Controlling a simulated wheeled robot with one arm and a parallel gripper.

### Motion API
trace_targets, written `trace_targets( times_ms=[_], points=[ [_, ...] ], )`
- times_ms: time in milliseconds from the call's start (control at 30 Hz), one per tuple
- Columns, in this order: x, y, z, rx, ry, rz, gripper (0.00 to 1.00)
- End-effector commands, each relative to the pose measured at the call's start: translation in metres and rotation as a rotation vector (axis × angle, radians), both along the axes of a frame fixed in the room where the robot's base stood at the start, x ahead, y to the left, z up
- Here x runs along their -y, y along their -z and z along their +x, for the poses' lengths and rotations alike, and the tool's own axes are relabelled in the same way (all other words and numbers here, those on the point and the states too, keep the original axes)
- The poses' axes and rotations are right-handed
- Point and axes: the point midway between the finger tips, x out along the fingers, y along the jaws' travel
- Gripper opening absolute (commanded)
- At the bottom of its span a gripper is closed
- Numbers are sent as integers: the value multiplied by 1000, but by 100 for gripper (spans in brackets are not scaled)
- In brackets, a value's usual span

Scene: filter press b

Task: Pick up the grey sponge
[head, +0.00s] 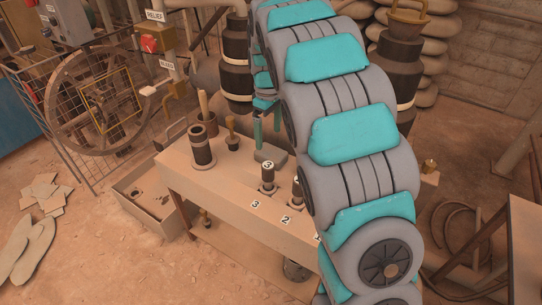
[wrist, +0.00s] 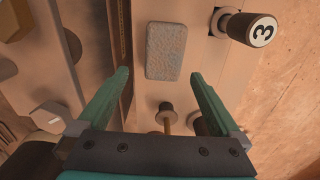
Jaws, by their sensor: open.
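The grey sponge (wrist: 166,52) is a speckled rectangular block lying flat on the bench in the wrist view. In the head view the sponge (head: 272,158) is partly hidden by my fingers. My gripper (wrist: 159,76) is open, with green fingers spread wide and nothing between them. In the wrist view the sponge lies beyond the fingertips, roughly centred between them. In the head view my gripper (head: 267,142) points down over the sponge, apparently above it; the exact gap is hard to tell.
A black post capped "3" (wrist: 250,28) stands right of the sponge; it also shows in the head view (head: 267,176). A wooden-handled tool (head: 231,134) and a dark banded cylinder (head: 201,146) stand left on the bench (head: 225,190). An open box (head: 150,205) is on the floor.

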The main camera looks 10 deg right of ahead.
Motion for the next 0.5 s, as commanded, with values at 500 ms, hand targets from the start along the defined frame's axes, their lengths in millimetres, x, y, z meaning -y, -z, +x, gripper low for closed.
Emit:
trace_targets(
  times_ms=[500],
  points=[
    [1,55,-9,-6,1,-3,100]
  ],
)
